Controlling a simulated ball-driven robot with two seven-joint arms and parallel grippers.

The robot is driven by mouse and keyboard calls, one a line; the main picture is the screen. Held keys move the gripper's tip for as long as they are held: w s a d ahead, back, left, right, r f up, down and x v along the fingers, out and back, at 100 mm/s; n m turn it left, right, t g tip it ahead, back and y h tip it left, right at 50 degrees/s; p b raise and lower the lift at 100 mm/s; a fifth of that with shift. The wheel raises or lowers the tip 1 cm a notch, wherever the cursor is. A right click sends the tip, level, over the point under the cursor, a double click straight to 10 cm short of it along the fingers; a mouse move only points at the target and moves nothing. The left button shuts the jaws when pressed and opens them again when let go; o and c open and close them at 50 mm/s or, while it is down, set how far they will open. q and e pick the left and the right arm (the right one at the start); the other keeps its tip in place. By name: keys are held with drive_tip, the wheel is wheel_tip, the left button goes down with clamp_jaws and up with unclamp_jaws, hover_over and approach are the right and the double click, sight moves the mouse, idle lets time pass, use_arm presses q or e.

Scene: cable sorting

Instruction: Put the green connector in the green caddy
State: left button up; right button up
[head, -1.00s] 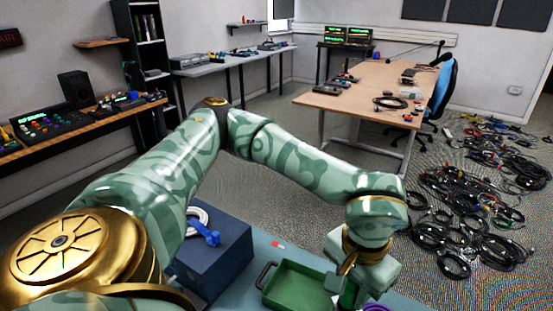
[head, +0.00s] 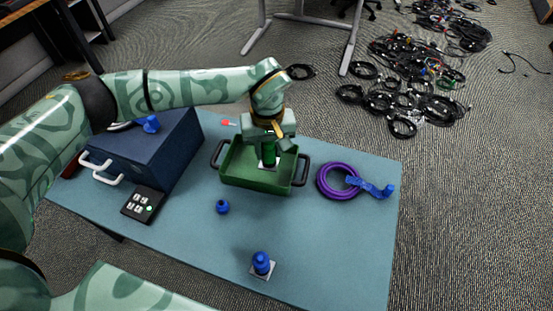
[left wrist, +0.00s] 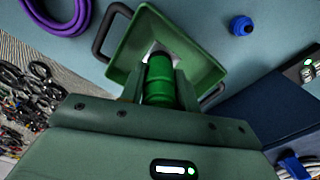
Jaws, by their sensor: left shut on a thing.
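The green connector (head: 268,153) is a green cylinder with a pale square plate at its lower end. My left gripper (head: 270,148) is shut on it, over the green caddy (head: 230,183). The caddy is an open green tray with dark handles at its left and right ends. In the left wrist view the green connector (left wrist: 160,82) stands between the fingers, with the inside of the green caddy (left wrist: 128,50) behind it. I cannot tell whether the plate touches the caddy floor. My right gripper is not in view.
A purple cable coil (head: 325,190) with a blue connector (head: 378,190) lies right of the caddy. A blue cap (head: 222,207) and a blue connector on a plate (head: 262,263) are in front. A dark blue box (head: 150,160) and a button pad (head: 143,204) are at left.

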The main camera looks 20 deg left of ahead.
use_arm(q)
drive_tip(key=w+f, duration=0.1)
drive_tip(key=w+d+f+b, duration=0.1)
drive_tip(key=f, duration=0.1)
drive_tip(key=shift+w+d+f, duration=0.1)
drive_tip(key=shift+w+f, duration=0.1)
drive_tip(key=shift+w, duration=0.05)
wheel_tip(320, 180, down, 3)
drive_tip(key=shift+b, duration=0.75)
drive_tip(key=shift+r, duration=0.15)
drive_tip(key=o, duration=1.2)
drive_tip(key=shift+c, duration=0.2)
